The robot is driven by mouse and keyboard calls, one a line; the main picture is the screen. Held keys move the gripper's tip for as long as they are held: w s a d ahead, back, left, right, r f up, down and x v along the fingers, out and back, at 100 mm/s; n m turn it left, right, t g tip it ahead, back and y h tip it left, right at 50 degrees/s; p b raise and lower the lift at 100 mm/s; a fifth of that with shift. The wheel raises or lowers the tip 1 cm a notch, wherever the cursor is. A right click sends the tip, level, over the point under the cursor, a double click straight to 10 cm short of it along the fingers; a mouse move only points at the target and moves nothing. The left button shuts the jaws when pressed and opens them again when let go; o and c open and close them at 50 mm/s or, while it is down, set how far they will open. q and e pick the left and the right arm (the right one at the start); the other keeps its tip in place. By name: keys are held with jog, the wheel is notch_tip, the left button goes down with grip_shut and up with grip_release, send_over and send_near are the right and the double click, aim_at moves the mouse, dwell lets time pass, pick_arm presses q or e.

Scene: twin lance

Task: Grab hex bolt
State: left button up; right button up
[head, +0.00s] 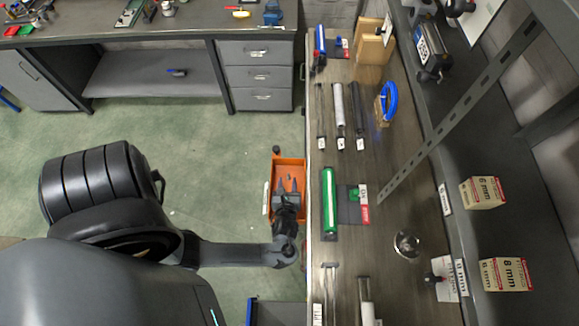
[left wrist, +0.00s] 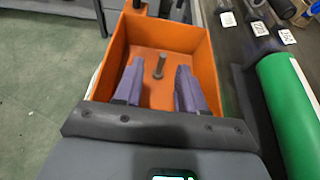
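The hex bolt (left wrist: 159,66) is a small grey-brown bolt standing upright on the floor of an orange bin (left wrist: 205,50). In the head view the orange bin (head: 290,161) sits beside the shelf's left edge, and the bolt is too small to make out surely. My left gripper (head: 288,184) reaches over the bin from below in the picture. In the left wrist view my left gripper (left wrist: 158,78) has its two fingers apart with nothing between them. The bolt shows beyond the gap, roughly in line with it. My right gripper is in neither view.
A long shelf (head: 375,250) runs along the bin's right side. It carries a green roll (head: 329,200), several dark and pale rods, a blue ring (head: 388,100) and small boxes. A workbench with drawers (head: 258,75) stands at the back. Open green floor lies left of the bin.

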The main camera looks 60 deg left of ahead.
aim_at(288, 176)
pick_arm(q)
jog(key=shift+r+x, duration=0.15)
jog(key=shift+x, duration=1.6)
jog(key=shift+r+x, duration=0.15)
jog(key=shift+x, duration=1.65)
jog(key=shift+w, duration=0.15)
grip_shut()
